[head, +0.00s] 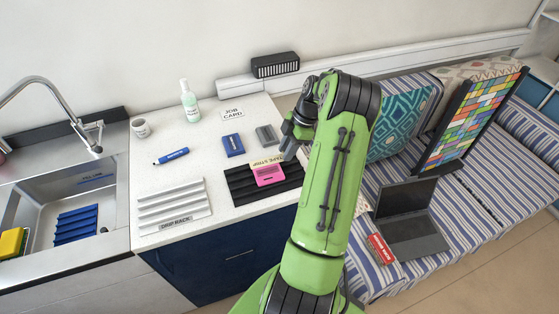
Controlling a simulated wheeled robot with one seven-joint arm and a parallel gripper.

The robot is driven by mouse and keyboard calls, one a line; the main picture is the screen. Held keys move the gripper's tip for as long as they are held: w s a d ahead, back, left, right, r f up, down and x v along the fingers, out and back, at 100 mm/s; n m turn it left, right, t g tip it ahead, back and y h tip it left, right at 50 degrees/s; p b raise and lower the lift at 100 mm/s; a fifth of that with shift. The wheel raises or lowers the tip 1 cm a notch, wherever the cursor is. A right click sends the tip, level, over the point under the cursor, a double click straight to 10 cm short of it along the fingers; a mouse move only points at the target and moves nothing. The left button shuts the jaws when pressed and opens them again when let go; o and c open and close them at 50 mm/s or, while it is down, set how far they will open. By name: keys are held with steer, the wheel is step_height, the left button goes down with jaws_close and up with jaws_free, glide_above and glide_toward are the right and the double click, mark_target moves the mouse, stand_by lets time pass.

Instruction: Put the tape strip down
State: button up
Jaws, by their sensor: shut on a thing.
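The tape strip (265,162) is a small beige piece with dark lettering. It shows in the head view just below my gripper, over the back edge of the black ribbed rack (240,186). My gripper (287,143) is dark grey, points down over the right side of the white counter, and is shut on the tape strip. My green arm hides part of the grip. I cannot tell how high the strip is above the rack. A pink block (270,178) sits on the rack just in front of the strip.
On the counter (205,160) are a white drip rack (172,207), a blue marker (171,156), a blue box (233,145), a grey block (265,135), a bottle (189,101), a cup (140,128) and a job card (232,114). The sink (70,200) is left. Free counter lies mid-left.

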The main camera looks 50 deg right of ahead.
mark_target(281, 169)
steer(key=f, duration=0.4)
steer(key=shift+w+f, duration=0.2)
steer(key=shift+f, duration=0.4)
steer(key=o, duration=1)
steer(key=shift+r, duration=0.1)
